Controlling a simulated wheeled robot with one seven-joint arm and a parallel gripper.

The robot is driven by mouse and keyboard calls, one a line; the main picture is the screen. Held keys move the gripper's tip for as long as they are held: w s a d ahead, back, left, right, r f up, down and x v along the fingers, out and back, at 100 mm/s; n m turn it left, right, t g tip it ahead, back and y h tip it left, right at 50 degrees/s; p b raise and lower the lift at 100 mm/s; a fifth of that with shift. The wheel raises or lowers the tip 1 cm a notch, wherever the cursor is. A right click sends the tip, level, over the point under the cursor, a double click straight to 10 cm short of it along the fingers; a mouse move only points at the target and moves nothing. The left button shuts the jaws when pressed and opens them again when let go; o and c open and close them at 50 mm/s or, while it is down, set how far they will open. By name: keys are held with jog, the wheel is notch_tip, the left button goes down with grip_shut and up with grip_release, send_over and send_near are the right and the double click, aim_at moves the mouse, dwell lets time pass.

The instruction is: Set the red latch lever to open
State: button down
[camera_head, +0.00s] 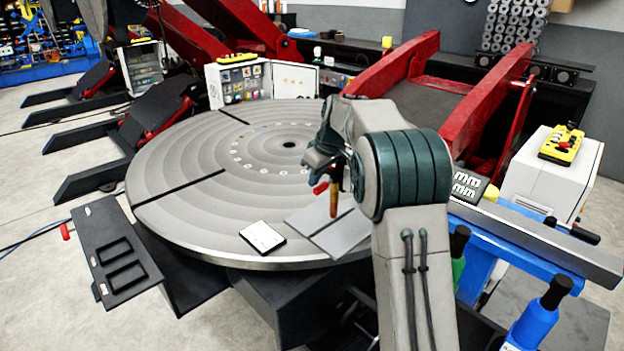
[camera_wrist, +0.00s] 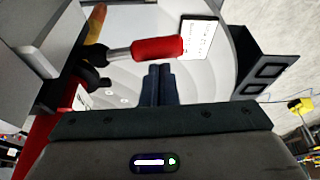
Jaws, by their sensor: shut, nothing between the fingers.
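The rod runs left to a black pivot (camera_wrist: 92,55). My gripper (camera_wrist: 161,68) is shut and empty, with its fingertips just below the red grip in that view. I cannot tell whether they touch it. In the head view the red grip (camera_head: 320,188) shows small just below my gripper (camera_head: 315,168), over the round table. My arm hides most of the lever's mount there.
A large grey round table (camera_head: 200,200) fills the middle, with a white card (camera_head: 262,237) near its front edge. An orange-brown handle (camera_head: 333,203) hangs close beside the lever. A black tray (camera_head: 113,250) juts out at the left. Red beams (camera_head: 480,110) stand behind right.

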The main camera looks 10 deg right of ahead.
jog(key=shift+s+d, duration=0.1)
jog(key=shift+s, duration=0.15)
